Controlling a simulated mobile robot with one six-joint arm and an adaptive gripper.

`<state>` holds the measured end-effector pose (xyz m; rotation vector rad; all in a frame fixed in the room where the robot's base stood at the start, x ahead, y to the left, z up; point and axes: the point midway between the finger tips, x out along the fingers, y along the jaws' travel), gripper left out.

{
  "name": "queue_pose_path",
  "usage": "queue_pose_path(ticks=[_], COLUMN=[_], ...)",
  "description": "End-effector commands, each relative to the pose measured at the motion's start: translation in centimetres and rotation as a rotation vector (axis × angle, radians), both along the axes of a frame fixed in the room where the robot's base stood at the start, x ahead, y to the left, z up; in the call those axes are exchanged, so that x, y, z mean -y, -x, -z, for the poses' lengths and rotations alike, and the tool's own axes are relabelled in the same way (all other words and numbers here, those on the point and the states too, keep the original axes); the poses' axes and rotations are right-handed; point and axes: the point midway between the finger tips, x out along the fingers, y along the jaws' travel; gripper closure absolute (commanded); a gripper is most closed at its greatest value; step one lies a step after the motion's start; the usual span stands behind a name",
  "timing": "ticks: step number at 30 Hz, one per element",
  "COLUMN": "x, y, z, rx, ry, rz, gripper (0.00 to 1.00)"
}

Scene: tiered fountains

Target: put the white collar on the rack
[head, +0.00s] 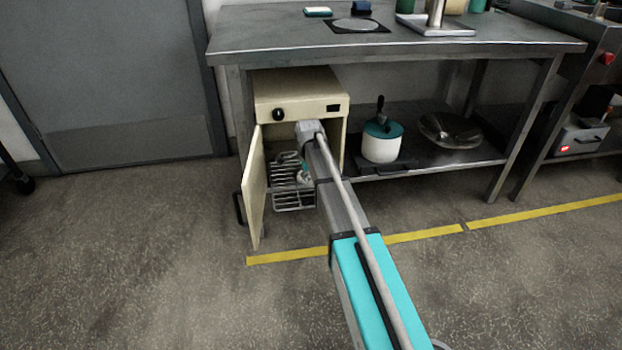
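A cream cabinet (300,92) stands under the steel table with its door (254,190) swung open to the left. A grey wire rack (293,200) shows in the opening, low down and partly outside the front. My arm reaches into the opening from the right and hides much of the inside. My gripper (297,165) is small and partly hidden just above the rack; its fingers are too unclear to read. A small pale patch shows beside it, but I cannot tell whether this is the white collar. No collar can be clearly made out.
The steel table (400,45) has a lower shelf (440,155). On it are a white pot (382,148) with a teal lid and a clear bowl (450,130). A yellow line (425,234) crosses the floor.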

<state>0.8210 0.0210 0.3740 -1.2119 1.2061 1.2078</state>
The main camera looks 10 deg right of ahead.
Motion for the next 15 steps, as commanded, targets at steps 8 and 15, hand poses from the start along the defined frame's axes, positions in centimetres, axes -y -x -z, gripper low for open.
queue_pose_path(ticks=[8,15], x=[0.02,0.03], y=[0.00,0.00], z=[-0.01,-0.20], rx=[0.000,0.000], ry=[0.000,0.000], rz=[0.000,0.000], gripper=[0.52,0.52])
